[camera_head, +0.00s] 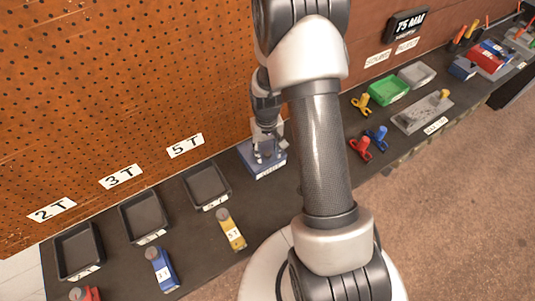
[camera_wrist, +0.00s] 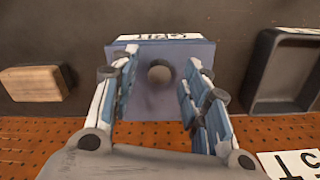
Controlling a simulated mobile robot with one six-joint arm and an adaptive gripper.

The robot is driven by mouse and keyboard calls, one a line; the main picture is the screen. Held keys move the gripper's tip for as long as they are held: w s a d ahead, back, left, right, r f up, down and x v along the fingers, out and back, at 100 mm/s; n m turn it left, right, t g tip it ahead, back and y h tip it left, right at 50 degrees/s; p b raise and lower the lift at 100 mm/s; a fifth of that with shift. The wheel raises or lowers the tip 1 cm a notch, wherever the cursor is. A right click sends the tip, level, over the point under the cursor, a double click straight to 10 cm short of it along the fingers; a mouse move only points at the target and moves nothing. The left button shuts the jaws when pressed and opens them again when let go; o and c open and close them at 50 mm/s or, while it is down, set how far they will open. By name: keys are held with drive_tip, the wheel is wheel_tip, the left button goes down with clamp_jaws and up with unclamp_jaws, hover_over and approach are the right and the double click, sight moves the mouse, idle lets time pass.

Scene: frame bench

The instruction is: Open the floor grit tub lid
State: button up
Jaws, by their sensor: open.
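The grit tub (camera_head: 270,169) is a blue-grey box with a white label on its front, standing on the dark bench near the pegboard. In the wrist view its lid (camera_wrist: 146,103) fills the middle, with a round grey knob (camera_wrist: 160,74) on it and a label reading GRIT at the top edge. The lid looks closed. My gripper (camera_head: 266,157) is right over the tub. In the wrist view my gripper (camera_wrist: 165,75) is open, one finger on each side of the knob, with a gap on both sides. How far the fingertips are above the lid is hard to tell.
Black trays (camera_head: 206,185) line the bench to the left, with coloured tagged tools (camera_head: 231,231) before them. A green tray (camera_head: 388,91), a grey tray (camera_head: 417,74) and red and blue knobs lie right. A wooden block (camera_wrist: 34,83) sits left in the wrist view. The pegboard (camera_head: 130,80) rises behind.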

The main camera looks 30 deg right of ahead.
drive_tip(key=shift+f, duration=0.7)
drive_tip(key=shift+c, duration=0.5)
clamp_jaws()
